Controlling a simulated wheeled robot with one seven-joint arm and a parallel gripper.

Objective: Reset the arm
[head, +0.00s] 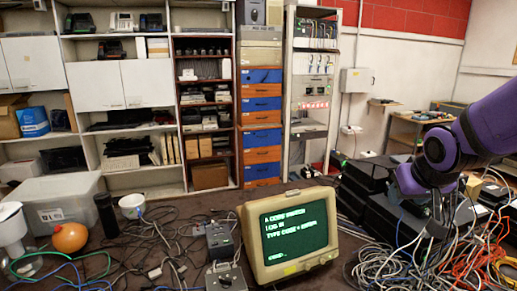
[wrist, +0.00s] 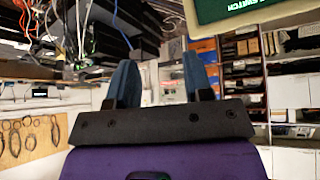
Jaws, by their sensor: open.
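My purple arm reaches in from the right edge in the head view, bent, with my gripper (head: 438,226) low over the black boxes and cable heap. In the wrist view the two blue fingers of my gripper (wrist: 162,80) stand apart on a dark bar, with nothing between them. My gripper is open and empty. The head view does not clearly show whether the fingertips touch the cables behind them.
A beige monitor (head: 290,234) with green text stands at centre front; its screen also shows in the wrist view (wrist: 232,8). Black boxes (head: 365,186) and tangled cables (head: 390,256) crowd the right. An orange ball (head: 70,237), white bowl (head: 131,206) and black cylinder (head: 106,215) stand left.

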